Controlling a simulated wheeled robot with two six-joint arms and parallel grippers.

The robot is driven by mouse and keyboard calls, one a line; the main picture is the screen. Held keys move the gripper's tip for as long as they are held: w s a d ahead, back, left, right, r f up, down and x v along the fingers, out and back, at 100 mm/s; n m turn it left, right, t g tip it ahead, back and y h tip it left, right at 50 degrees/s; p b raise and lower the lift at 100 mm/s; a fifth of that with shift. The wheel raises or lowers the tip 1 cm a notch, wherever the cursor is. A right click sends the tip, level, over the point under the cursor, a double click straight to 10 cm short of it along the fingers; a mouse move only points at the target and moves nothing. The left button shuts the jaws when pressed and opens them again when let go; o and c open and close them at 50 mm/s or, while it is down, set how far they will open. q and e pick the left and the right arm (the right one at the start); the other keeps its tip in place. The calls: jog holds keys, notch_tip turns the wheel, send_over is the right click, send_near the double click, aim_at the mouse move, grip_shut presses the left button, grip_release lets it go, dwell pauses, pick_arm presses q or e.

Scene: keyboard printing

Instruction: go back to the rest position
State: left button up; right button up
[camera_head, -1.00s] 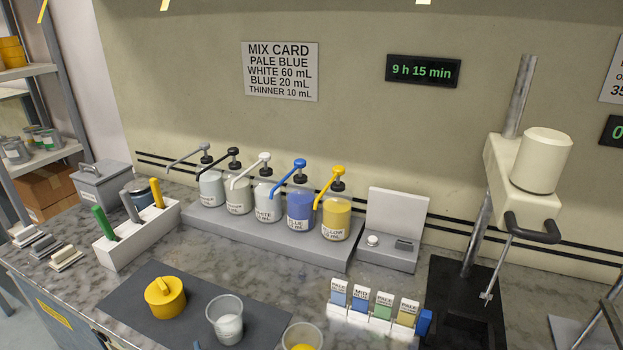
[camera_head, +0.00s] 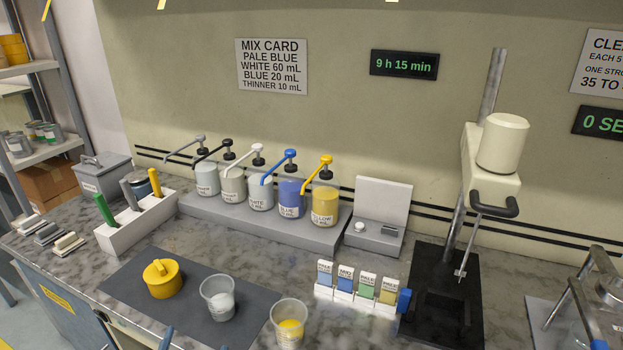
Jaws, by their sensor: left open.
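Of my left gripper (camera_head: 166,338), only a blue fingertip shows at the bottom edge of the head view, in front of the dark mat (camera_head: 141,278). The gripper is open, and nothing shows held at its tip; the rest is below the frame. I cannot make out my right gripper. A small blue piece (camera_head: 598,344) shows at the bottom right edge, too cut off to identify.
A cup of yellow paint (camera_head: 289,328) stands near the front edge. Behind are several pump bottles on a grey riser (camera_head: 335,232), a scale (camera_head: 378,234), a colour card rack (camera_head: 345,297) and a mixer stand (camera_head: 500,150). A metal frame (camera_head: 575,290) stands at right.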

pick_arm(q)
jog(key=s+d+f+m+g+h, duration=0.3)
jog(key=s+m+g, duration=0.1)
jog(key=m, duration=0.6)
jog(key=s+d+f+m+g+h, duration=0.3)
jog(key=s+m+g, duration=0.1)
jog(key=m, duration=0.6)
jog(key=s+a+f+m+g+y, duration=0.4)
jog(key=s+a+m+g+y, duration=0.25)
jog(key=s+a+m, duration=0.45)
notch_tip(320, 180, down, 31)
jog(key=s+a+n+g, duration=0.2)
jog(key=g, duration=0.1)
jog(key=s+a+f+b, duration=0.1)
jog(key=s+f, duration=1.7)
jog(key=f, duration=0.2)
jog(key=shift+s+a+n+g, duration=0.15)
jog(key=shift+a+n+g, duration=0.05)
jog(key=shift+n+g, duration=0.15)
pick_arm(e)
jog(key=shift+s+d+f, duration=0.35)
jog(key=shift+s+f, duration=0.25)
jog(key=shift+f, duration=0.1)
